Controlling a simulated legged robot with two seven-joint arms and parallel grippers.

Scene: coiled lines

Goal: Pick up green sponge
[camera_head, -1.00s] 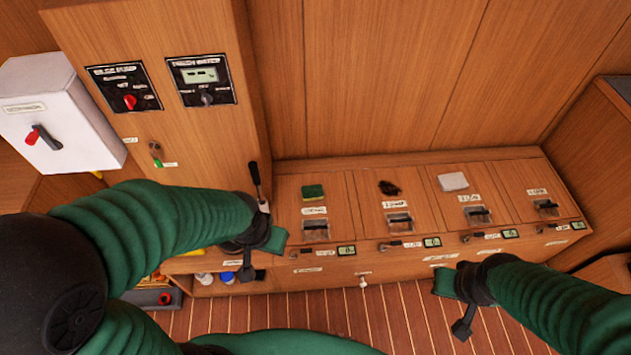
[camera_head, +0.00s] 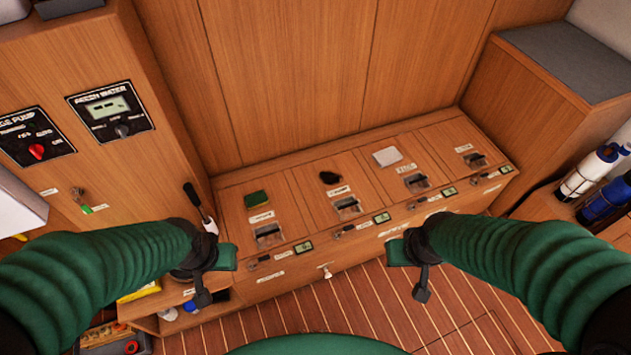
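The green sponge (camera_head: 257,199) lies flat on the leftmost panel of the low wooden bench, above a label and a small recessed latch. My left gripper (camera_head: 214,277) is in front of the bench, below and left of the sponge in the picture and apart from it. Its two fingers are spread and nothing shows between them. My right gripper (camera_head: 409,272) is in front of the bench's right half, away from the sponge. Its fingers are also spread and empty. The sponge is fully in view.
A dark crumpled item (camera_head: 329,178) and a white block (camera_head: 387,157) lie on panels to the sponge's right. A tall control cabinet (camera_head: 150,165) rises at left. Bottles (camera_head: 590,172) stand at far right.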

